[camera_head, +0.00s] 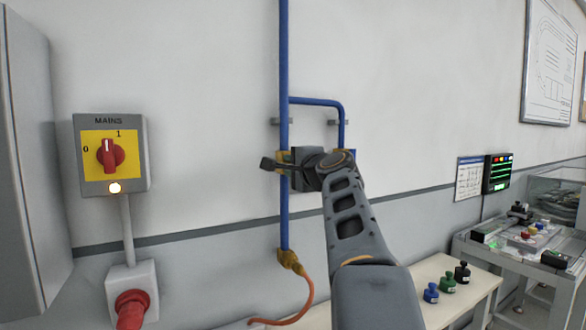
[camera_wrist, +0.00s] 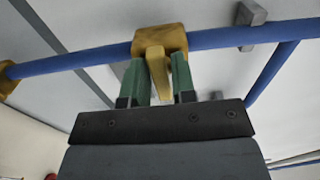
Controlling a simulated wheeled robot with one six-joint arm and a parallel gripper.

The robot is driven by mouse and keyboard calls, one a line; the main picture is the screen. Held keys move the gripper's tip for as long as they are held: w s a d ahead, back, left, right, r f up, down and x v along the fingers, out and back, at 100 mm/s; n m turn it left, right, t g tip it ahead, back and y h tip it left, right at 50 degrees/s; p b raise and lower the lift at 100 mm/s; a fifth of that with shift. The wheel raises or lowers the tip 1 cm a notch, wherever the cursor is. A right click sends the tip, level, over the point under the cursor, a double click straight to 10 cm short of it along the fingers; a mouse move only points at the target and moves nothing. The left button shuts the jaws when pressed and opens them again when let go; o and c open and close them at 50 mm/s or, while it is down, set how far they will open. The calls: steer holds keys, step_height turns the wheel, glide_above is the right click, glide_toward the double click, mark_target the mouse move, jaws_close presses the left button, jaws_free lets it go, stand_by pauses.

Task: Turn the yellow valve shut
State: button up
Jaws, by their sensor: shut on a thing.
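The yellow valve (camera_wrist: 172,36) sits on a blue pipe (camera_wrist: 92,58), which runs upright on the wall in the head view (camera_head: 284,70). Its yellow handle (camera_wrist: 156,72) stands out from the valve body between my green fingertips. In the wrist view the handle appears to lie across the pipe, partly towards the camera. My gripper (camera_wrist: 158,82) is shut on the handle. In the head view my gripper (camera_head: 284,163) reaches the pipe from the right, and it hides most of the valve; only small yellow patches show.
A blue branch pipe (camera_head: 322,101) bends down close to my wrist. An orange hose (camera_head: 308,292) hangs from the pipe's lower fitting. A mains switch (camera_head: 110,156) and a red plug (camera_head: 131,308) are at left. A bench (camera_head: 440,272) with small bottles stands at lower right.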

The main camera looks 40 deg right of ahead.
stand_by(0.3)
steer(key=o, duration=0.8)
steer(key=shift+c, duration=0.2)
steer(key=s+a+b, duration=0.2)
steer(key=s, duration=1.1)
steer(key=shift+s, duration=0.35)
steer(key=shift+w, duration=0.1)
